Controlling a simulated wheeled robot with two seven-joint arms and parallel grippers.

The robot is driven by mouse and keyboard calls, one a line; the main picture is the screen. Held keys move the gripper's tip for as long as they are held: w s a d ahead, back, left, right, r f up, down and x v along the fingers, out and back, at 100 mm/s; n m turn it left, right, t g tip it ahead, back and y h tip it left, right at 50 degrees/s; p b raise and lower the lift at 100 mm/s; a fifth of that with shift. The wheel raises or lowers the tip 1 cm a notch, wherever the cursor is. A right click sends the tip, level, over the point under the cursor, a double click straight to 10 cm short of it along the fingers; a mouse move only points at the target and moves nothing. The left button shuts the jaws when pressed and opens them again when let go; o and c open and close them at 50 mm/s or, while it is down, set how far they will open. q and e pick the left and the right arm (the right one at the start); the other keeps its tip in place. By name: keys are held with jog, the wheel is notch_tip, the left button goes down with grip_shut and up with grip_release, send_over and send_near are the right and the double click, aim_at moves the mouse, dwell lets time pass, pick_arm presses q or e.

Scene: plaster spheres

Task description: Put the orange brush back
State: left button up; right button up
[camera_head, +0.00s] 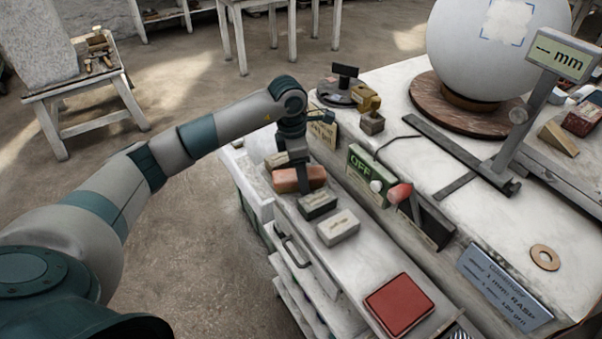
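An orange-red block (286,181), which looks like the orange brush, lies on the narrow white ledge (362,265) along the front of the worktable. My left gripper (304,187) points straight down at it, with a dark finger crossing in front of the block's middle. The fingers overlap in this view, so I cannot tell whether they grip it or stand open around it. The block's underside is hidden, and I cannot tell if it touches the ledge. My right gripper is out of view.
A pale block (276,160), a dark block (317,204), a grey block (338,227) and a red pad (399,305) share the ledge. Behind stand a green OFF sign (365,168), a red-tipped piece (400,193) and a large white sphere (478,60).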

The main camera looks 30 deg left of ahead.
aim_at(295, 174)
pick_arm(q)
jog(key=shift+r, duration=0.35)
notch_tip(295, 174, up, 12)
jog(key=a+b, duration=0.1)
jog(key=b, duration=0.3)
jog(key=shift+s+f, duration=0.25)
jog(key=shift+s, duration=0.2)
jog(key=shift+a, duration=0.1)
jog(key=shift+f, duration=0.1)
